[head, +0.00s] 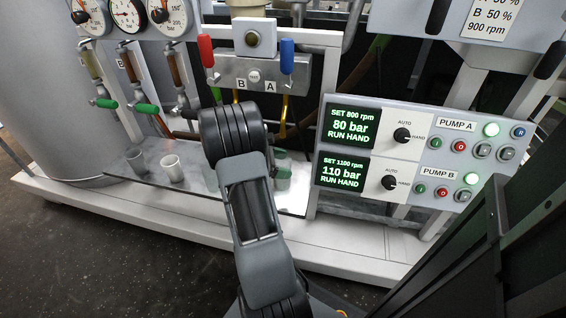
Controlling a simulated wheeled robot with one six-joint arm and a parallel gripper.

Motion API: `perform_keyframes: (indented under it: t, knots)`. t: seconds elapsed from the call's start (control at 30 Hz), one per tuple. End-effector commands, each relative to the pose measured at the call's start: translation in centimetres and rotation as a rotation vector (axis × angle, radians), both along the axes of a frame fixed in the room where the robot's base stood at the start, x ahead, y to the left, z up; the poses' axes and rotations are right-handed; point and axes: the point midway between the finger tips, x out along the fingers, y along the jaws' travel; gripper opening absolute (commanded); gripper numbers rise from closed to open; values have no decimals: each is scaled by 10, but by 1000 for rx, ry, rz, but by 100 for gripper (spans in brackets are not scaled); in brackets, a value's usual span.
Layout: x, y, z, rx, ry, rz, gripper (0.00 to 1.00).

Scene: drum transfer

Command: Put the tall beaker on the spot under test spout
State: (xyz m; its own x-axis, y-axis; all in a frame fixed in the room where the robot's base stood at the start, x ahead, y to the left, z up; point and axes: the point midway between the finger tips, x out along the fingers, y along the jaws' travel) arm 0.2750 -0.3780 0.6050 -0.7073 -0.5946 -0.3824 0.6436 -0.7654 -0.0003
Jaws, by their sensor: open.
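A yellow bent pipe (284,115) hangs from the valve block marked B and A (255,74). The area below it is largely covered by my arm. My gripper is hidden behind my arm.
A panel with green displays and knobs for pump A and pump B (420,155) stands at the right. Green valve handles (147,107) and gauges (127,14) are at the upper left. A large grey tank (30,90) is at the far left. A white frame rail (110,207) runs along the front.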

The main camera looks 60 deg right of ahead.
Motion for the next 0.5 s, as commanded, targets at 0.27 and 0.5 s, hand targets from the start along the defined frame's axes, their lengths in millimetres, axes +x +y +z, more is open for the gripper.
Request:
perform_keyframes:
  t: [0.27, 0.5]
  knots:
    - [13, 10, 13, -1, -2, 4, 88]
    - [46, 38, 31, 0, 0, 4, 88]
